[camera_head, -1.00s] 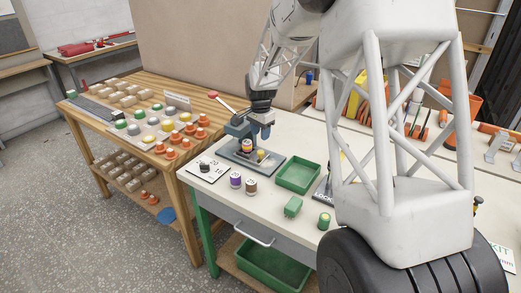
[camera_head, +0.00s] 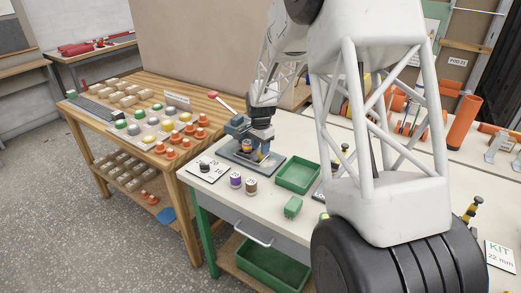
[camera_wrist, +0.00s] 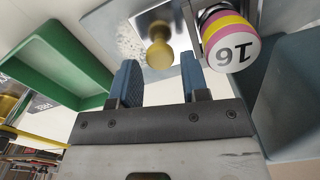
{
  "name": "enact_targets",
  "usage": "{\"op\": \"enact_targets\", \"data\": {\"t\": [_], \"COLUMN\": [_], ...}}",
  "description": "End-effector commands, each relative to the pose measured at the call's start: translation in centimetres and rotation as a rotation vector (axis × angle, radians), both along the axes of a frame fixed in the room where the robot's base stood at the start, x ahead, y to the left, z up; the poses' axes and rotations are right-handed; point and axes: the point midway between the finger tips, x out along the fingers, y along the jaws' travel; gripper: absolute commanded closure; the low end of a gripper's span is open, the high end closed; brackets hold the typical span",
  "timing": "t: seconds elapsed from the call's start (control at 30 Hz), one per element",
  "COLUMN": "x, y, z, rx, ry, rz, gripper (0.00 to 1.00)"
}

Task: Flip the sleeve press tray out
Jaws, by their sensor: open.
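The sleeve press (camera_head: 236,127) is a blue-grey device on a flat base at the back of the white bench. In the wrist view, a brass knob (camera_wrist: 159,54) stands on a shiny metal plate (camera_wrist: 138,32), which seems to be the press tray. Beside it is a round piece banded yellow and magenta with a white face marked 16 (camera_wrist: 231,45). My gripper (camera_wrist: 160,82) is open, with its two blue fingers on either side of the line to the knob. The knob appears just beyond the fingertips, not gripped. In the head view my gripper (camera_head: 259,140) is low over the press.
A green tray (camera_head: 298,174) lies right of the press and also shows in the wrist view (camera_wrist: 60,50). A wooden table (camera_head: 150,90) adjoins at left.

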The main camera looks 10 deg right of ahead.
Motion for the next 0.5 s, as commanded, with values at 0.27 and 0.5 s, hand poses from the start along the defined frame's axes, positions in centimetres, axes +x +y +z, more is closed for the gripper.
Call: {"op": "enact_targets", "data": {"t": [0.27, 0.5], "x": [0.01, 0.0], "y": [0.0, -0.01], "z": [-1.38, -1.4], "rx": [0.0, 0.0], "ry": [0.0, 0.0], "rz": [0.0, 0.0], "gripper": [0.58, 0.58]}}
